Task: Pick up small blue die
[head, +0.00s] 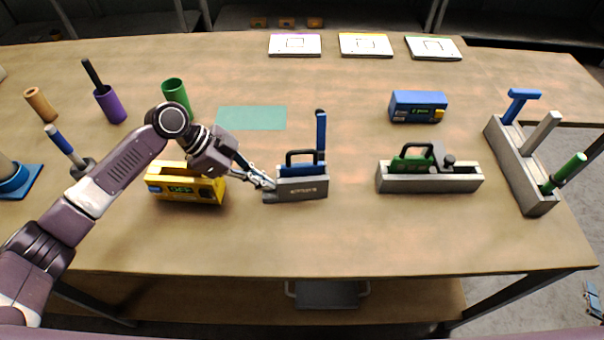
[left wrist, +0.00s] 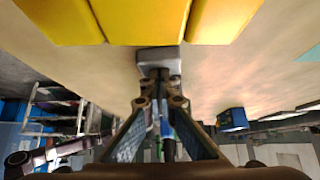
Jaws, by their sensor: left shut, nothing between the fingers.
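A die with a blue body, a black loop handle and an upright blue bar (head: 321,130) sits in a grey holder (head: 303,189) at the middle of the table. A blue T-shaped piece (head: 521,98) stands in the grey rack at right; I cannot tell which blue piece is the small die. My left gripper (head: 268,184) is shut and empty, its tips at the left end of the grey holder; whether they touch it is unclear. In the left wrist view, the fingertips (left wrist: 158,85) point at a small grey block end (left wrist: 158,60). A fragment at the head view's right edge may be my right gripper (head: 593,300).
A yellow box (head: 186,186) stands under my left wrist. A green die (head: 412,160) sits in another grey holder (head: 430,184). Behind are a blue box (head: 417,106), a teal mat (head: 252,117) and a green cup (head: 176,94). The rack (head: 523,170) stands at right; the front table strip is clear.

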